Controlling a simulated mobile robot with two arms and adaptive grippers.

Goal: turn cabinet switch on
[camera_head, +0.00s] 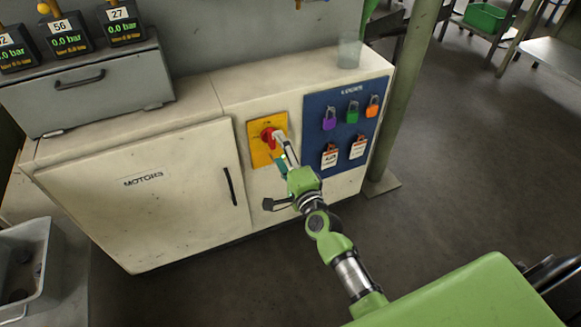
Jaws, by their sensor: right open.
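The cabinet switch is a red rotary knob (267,135) on a yellow plate (255,154) on the front of the cream cabinet (140,200). My right gripper (282,146) is open, with its fingers at the right side of the knob. The fingers hide part of the knob and plate, and I cannot tell whether they touch the knob. The knob's exact setting is unclear. My left gripper is not in view.
A blue lock board (318,112) with several padlocks and tags is right of the switch. A clear cup (349,51) stands on the cabinet top. A grey box (85,90) with pressure gauges is at left. A green post (409,90) stands right of the cabinet.

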